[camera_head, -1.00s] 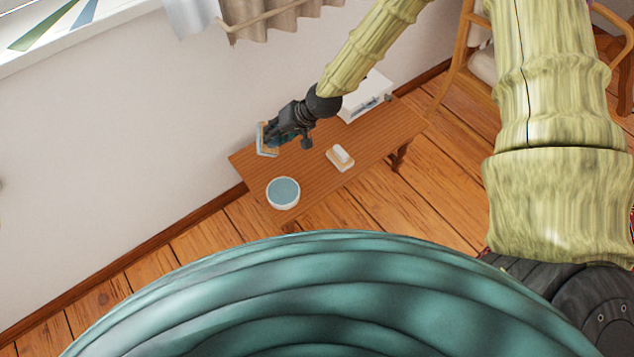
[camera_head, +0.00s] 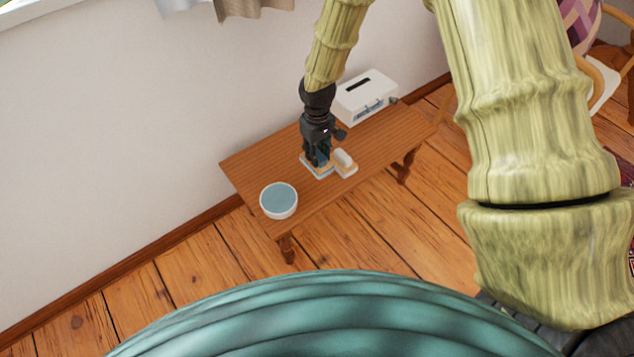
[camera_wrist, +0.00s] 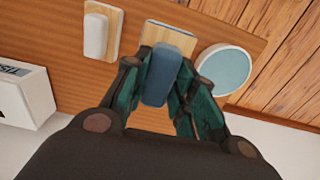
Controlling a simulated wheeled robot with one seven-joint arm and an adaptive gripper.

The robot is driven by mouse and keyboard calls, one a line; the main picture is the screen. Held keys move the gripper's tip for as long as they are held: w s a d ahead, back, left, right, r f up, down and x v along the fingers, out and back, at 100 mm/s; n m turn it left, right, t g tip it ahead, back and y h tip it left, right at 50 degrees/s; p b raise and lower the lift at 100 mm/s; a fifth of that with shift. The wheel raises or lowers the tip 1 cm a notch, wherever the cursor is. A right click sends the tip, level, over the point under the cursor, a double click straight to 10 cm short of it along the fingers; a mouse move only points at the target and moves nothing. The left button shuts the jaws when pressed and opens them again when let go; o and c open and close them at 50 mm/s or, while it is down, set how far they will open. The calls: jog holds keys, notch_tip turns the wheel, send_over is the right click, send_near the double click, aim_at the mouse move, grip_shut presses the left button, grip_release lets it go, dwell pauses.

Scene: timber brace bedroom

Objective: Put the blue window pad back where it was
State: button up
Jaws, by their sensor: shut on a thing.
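The blue window pad shows in the wrist view as a blue-grey block (camera_wrist: 162,75) between my fingers, with a pale wooden plate with a blue-grey edge (camera_wrist: 168,38) just beyond it. In the head view the pad's light plate (camera_head: 318,172) lies flat at or just above the low wooden table (camera_head: 262,160). My gripper (camera_head: 318,161) points down and is shut on the blue block; it also shows in the wrist view (camera_wrist: 160,88). The fingers hide part of the pad, and I cannot tell whether its underside touches the tabletop.
A wooden board with a white block (camera_head: 344,160) lies close to the pad's right. A white round bowl with a blue inside (camera_head: 278,200) stands to the left. A white box (camera_head: 366,97) stands at the back right. The wall (camera_head: 130,110) runs behind the table.

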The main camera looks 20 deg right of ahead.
notch_tip(320, 180, down, 10)
jog(key=shift+r+b, duration=0.2)
jog(key=shift+b, duration=0.8)
jog(key=shift+c, duration=0.4)
jog(key=o, duration=1)
jog(key=shift+r, duration=0.15)
